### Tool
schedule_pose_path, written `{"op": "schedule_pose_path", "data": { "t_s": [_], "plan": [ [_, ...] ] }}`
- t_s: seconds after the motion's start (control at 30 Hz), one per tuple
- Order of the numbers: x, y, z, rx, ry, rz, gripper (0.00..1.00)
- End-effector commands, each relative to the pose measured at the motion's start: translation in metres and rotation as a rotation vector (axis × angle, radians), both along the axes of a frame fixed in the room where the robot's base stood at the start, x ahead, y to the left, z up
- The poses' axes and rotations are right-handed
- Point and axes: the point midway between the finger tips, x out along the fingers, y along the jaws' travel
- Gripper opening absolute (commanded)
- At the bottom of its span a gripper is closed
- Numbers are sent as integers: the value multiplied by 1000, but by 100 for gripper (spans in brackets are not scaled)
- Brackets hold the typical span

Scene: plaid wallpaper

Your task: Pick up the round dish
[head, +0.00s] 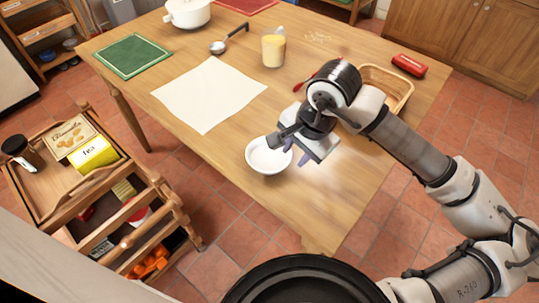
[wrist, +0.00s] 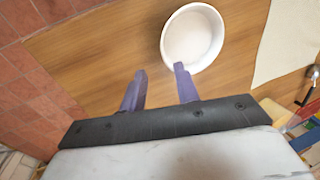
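The round dish (head: 268,156) is a white, shallow bowl near the table's front edge. In the wrist view the dish (wrist: 192,37) lies ahead of the fingertips, a little to the right, and looks empty. My gripper (head: 303,152) is just right of the dish in the head view. In the wrist view my gripper (wrist: 159,72) shows two purple fingers, spread apart with bare table between them. The right fingertip overlaps the near rim of the dish in the picture; I cannot tell whether it touches.
On the wooden table (head: 170,70) lie a white sheet (head: 208,95), a green mat (head: 132,56), a ladle (head: 219,46), a yellow-filled mug (head: 273,48), a basket (head: 402,85) and a red case (head: 409,65). A white pot (head: 188,13) stands at the back. A wooden cart (head: 150,215) stands left.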

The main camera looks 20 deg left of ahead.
Motion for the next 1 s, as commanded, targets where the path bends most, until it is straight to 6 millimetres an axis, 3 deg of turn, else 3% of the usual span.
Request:
{"op": "schedule_pose_path", "data": {
  "t_s": [0.1,0.37,0.67,0.93,1.0],
  "plan": [
    [2,4,-15,2,2,1,31],
    [6,10,-31,3,3,0,31],
    [14,20,-67,3,1,0,31],
    [14,21,-71,1,0,0,31],
    [14,21,-71,1,0,0,25]
  ]
}}
